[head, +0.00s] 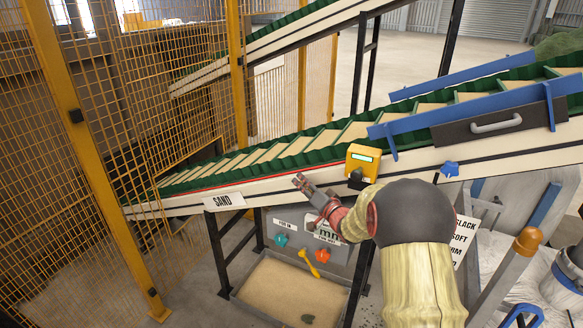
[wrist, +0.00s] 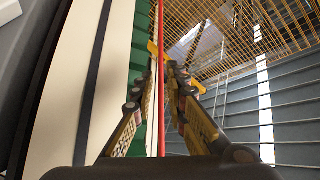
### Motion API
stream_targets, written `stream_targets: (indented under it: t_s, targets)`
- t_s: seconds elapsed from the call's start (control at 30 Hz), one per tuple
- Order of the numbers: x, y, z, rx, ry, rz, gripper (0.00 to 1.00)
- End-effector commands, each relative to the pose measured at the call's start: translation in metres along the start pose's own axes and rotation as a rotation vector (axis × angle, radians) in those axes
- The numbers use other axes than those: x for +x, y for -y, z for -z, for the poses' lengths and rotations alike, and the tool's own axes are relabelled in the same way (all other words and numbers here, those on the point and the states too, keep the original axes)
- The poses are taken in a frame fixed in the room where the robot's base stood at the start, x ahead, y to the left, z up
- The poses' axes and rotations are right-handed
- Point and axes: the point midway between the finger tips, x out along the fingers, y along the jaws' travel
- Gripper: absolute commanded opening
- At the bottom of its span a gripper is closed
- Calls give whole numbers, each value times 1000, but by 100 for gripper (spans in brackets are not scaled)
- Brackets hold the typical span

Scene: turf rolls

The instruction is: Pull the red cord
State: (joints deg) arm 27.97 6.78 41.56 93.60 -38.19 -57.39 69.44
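The red cord (head: 245,175) runs as a thin line along the lower edge of the green conveyor belt, above the SAND sign. In the wrist view the red cord (wrist: 161,25) runs top to bottom through the middle, between my two fingers as seen from there. My gripper (head: 299,181) is at the conveyor's side, its fingertips just below the cord's line. In the wrist view my gripper (wrist: 163,66) shows its fingers slanting inward, with a narrow gap at the tips. I see no clear contact with the cord.
The yellow box (head: 363,160) with a green display and dark knob is right of my gripper. The SAND sign (head: 223,201) is to the left. Below are a grey panel (head: 343,255) with coloured handles and a sand tray (head: 240,294). Yellow mesh fencing (head: 65,90) stands left.

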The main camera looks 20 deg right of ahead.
Motion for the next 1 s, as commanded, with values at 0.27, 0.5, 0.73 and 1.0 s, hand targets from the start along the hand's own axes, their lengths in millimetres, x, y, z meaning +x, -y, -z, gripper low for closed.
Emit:
stream_targets:
  t_s: [0.27,0.5,0.73,1.0]
  targets:
    - [27,-2,-2,18,-1,22,15]
    - [62,0,-1,17,-3,21,15]
    - [78,0,0,17,-3,20,15]
    - [78,0,0,17,-3,19,13]
